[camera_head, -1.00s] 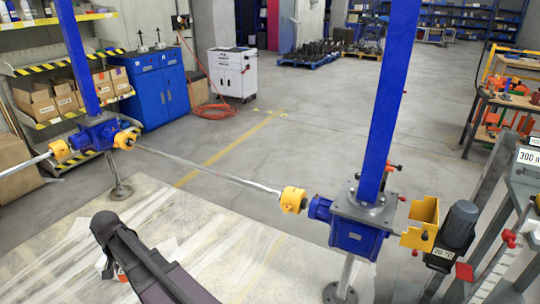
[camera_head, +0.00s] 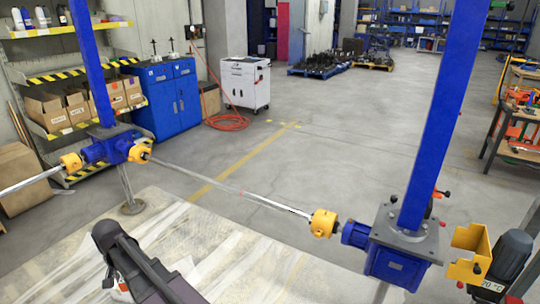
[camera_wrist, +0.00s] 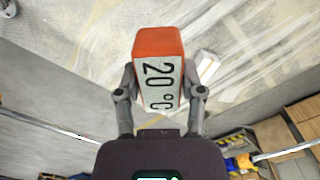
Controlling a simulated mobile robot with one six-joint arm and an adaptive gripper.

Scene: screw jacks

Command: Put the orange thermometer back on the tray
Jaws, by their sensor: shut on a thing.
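The orange thermometer (camera_wrist: 158,42) is a small block with an orange end and a white face reading 20 °C, in the wrist view. My gripper (camera_wrist: 160,84) is shut on it, one finger on each side. In the head view my gripper (camera_head: 118,286) is at the lower left, above the pale floor sheet. Only a sliver of orange shows beneath it there, and the rest of the thermometer is hidden by my arm. I cannot make out a tray in either view.
A blue screw jack (camera_head: 398,262) with a tall column stands at right, joined by a silver shaft (camera_head: 235,191) to another jack (camera_head: 107,150) at left. A dark motor (camera_head: 509,262) stands at the right edge. The floor behind the shaft is clear.

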